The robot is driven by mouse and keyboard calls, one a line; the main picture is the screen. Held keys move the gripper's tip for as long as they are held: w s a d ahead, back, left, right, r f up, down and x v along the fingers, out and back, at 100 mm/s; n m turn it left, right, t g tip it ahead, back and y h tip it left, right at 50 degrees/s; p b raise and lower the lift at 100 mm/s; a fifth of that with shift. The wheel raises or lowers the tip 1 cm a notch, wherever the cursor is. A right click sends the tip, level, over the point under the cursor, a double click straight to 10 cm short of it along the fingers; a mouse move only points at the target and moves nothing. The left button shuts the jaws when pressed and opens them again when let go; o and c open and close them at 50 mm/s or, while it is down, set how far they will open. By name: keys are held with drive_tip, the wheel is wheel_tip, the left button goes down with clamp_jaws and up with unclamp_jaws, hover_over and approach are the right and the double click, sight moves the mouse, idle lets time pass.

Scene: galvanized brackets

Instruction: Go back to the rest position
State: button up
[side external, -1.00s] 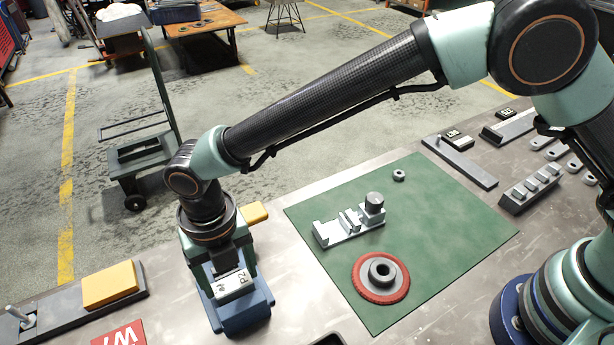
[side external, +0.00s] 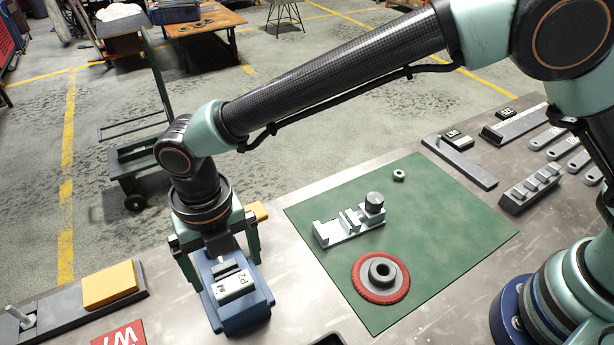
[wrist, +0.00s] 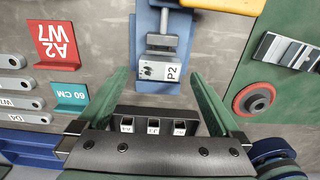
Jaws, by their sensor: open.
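My gripper (side external: 219,264) is open, its two green fingers spread wide to either side of a grey metal piece marked P2 (side external: 233,287). The piece sits on a blue block (side external: 246,318) near the table's front edge. In the wrist view my gripper (wrist: 159,78) is open and empty, with the P2 piece (wrist: 160,68) just ahead between and beyond the fingertips. The piece stands apart from both fingers there.
A green mat (side external: 440,235) carries a metal fixture (side external: 345,233), a red-rimmed disc (side external: 361,290) and a nut (side external: 399,175). A yellow block (side external: 110,285) lies at left beside a red card (side external: 120,337). Several grey bars lie at the right.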

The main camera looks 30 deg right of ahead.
wheel_tip(320, 180, up, 9)
idle(0.3)
drive_tip(key=w+d+r+m+t, duration=0.1)
drive_tip(key=w+d+r+m, duration=0.15)
drive_tip(key=d+m, duration=0.4)
drive_tip(key=w+d+r+m+t+y, duration=0.1)
drive_tip(key=d+r+m, duration=0.35)
drive_tip(key=d, duration=0.35)
drive_tip(key=w+d+r+m+t, duration=0.1)
drive_tip(key=d+r+m, duration=0.1)
drive_tip(key=d+m, duration=0.5)
drive_tip(key=s+d+m+t, duration=0.1)
drive_tip(key=s+d+m, duration=0.1)
drive_tip(key=d+m, duration=0.4)
drive_tip(key=s+d+f+m, duration=0.1)
drive_tip(key=s+d+m, duration=0.2)
drive_tip(key=d+m, duration=0.3)
drive_tip(key=s+d+m+t+h, duration=0.1)
drive_tip(key=s+d+m, duration=0.1)
drive_tip(key=d+m, duration=0.4)
drive_tip(key=shift+s+d+f+t, duration=0.3)
drive_tip(key=shift+f, duration=0.05)
drive_tip(key=shift+c, duration=0.3)
